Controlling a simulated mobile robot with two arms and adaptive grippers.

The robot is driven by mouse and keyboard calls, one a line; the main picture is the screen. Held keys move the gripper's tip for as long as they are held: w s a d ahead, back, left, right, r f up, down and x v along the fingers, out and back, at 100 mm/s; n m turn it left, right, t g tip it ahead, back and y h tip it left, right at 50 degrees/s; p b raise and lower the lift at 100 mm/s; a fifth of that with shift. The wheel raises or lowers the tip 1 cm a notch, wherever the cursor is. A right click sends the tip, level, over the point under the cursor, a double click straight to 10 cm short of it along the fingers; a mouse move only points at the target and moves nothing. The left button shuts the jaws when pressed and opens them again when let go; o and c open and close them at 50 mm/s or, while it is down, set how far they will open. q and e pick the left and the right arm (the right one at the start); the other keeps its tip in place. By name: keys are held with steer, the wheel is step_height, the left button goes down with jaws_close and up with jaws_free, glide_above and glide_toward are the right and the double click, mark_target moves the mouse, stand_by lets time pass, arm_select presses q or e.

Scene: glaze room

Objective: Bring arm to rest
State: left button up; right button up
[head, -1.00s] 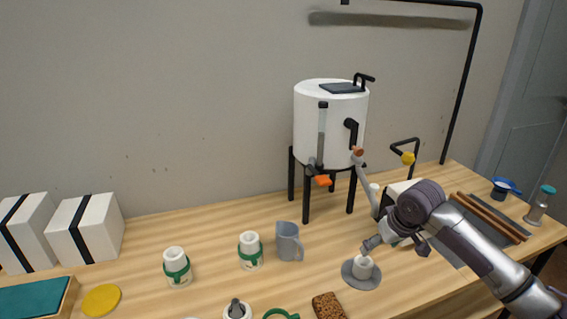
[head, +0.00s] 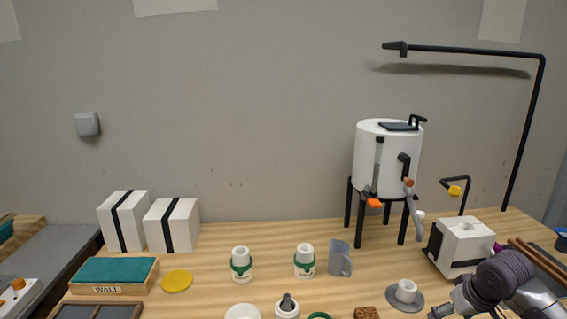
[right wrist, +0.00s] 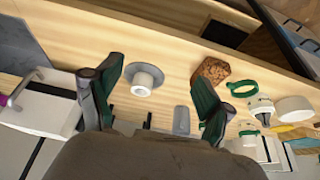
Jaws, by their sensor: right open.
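My right gripper (head: 441,312) is at the bottom right of the head view, beside the grey disc (head: 419,304). A small white cylinder (head: 406,288) stands on that disc. In the right wrist view the two dark green fingers of the right gripper (right wrist: 158,72) are spread apart with nothing held between them. The disc (right wrist: 131,74) and the white cylinder (right wrist: 145,80) show beyond the fingers, apart from them. My left gripper is in neither view.
A white box machine (head: 463,246) stands just behind my right arm. A white urn (head: 387,160) on black legs, a grey mug (head: 340,259) and two green-banded white jars (head: 241,265) (head: 304,261) stand further left. Brown rods (head: 543,265) lie at right.

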step_height(320, 180, down, 20)
steer(key=m, duration=0.1)
steer(key=s+a+f, duration=0.1)
steer(key=s+f, duration=0.4)
steer(key=f, duration=0.3)
steer(key=s+f, duration=0.5)
steer(key=f, duration=0.3)
steer(key=s+a+f+n+g+h, duration=0.1)
steer(key=s+a+f, duration=0.2)
steer(key=s+f, duration=0.55)
steer(key=s+a+f+g, duration=0.1)
steer(key=s+a+f, duration=0.35)
steer(key=s, duration=0.75)
steer(key=s+a+f, duration=0.3)
steer(key=s, duration=0.5)
steer(key=s+a+f+n+g, duration=0.1)
steer(key=s+a+f, duration=0.2)
steer(key=s, duration=0.6)
steer(key=shift+s+n+g+y, duration=0.3)
